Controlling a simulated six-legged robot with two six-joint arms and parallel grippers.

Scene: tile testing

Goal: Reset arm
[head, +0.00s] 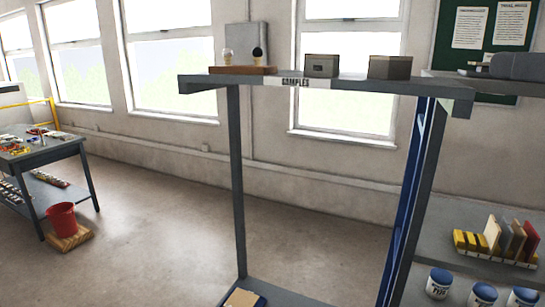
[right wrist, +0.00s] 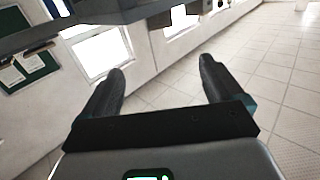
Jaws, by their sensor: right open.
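My right gripper (right wrist: 160,72) shows in the right wrist view, with its two black fingers spread wide and nothing between them. Through the gap I see wall, window and tiled floor. It touches nothing that I can see there. I cannot clearly pick out either gripper in the head view. My left gripper is not in view.
A grey shelf frame labelled SAMPLES (head: 350,82) stands ahead, with two grey boxes (head: 390,67) on top. Paint tins (head: 439,283) and tile samples (head: 505,240) sit at the right. A table (head: 62,148) and red bucket (head: 62,219) stand left. Floor between is clear.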

